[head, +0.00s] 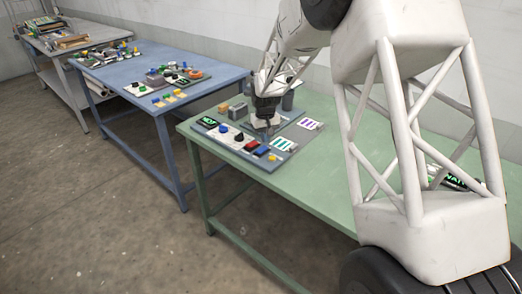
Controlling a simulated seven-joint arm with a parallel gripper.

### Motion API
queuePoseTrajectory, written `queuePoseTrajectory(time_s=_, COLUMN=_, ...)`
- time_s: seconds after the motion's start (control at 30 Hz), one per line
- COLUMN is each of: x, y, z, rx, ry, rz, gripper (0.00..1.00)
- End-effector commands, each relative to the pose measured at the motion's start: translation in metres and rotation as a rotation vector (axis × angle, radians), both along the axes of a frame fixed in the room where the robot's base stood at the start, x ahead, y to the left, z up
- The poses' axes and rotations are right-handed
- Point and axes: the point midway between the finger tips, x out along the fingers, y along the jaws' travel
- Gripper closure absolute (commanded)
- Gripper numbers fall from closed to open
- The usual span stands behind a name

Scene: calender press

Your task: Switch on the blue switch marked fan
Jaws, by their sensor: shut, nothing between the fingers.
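A control panel (283,156) lies on the green table, with a row of small controls along its front edge. A blue control (261,151) sits toward the right of that row, beside a red one (251,145). Another blue piece (223,128) sits toward the left. No fan marking is readable at this size, so I cannot tell which blue control is the fan switch or its position. My gripper (267,126) points down over the panel, just behind the front row. It is shut and holds nothing. Its fingertips are small, and contact with the panel is unclear.
A card with coloured strips (310,124) and a dark cup-like part (287,100) are close to my gripper. A blue table (150,75) with other panels stands to the left.

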Motion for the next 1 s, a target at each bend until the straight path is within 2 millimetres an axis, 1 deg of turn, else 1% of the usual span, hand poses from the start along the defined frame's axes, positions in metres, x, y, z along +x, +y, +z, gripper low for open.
queuePoseTrajectory(time_s=0.6, x=0.0, y=0.0, z=0.035, rx=0.0, ry=0.0, rz=0.0, gripper=1.0)
queuePoseTrajectory(time_s=0.8, x=0.0, y=0.0, z=0.04, rx=0.0, ry=0.0, rz=0.0, gripper=1.0)
queuePoseTrajectory(time_s=1.0, x=0.0, y=0.0, z=0.041, rx=0.0, ry=0.0, rz=0.0, gripper=1.0)
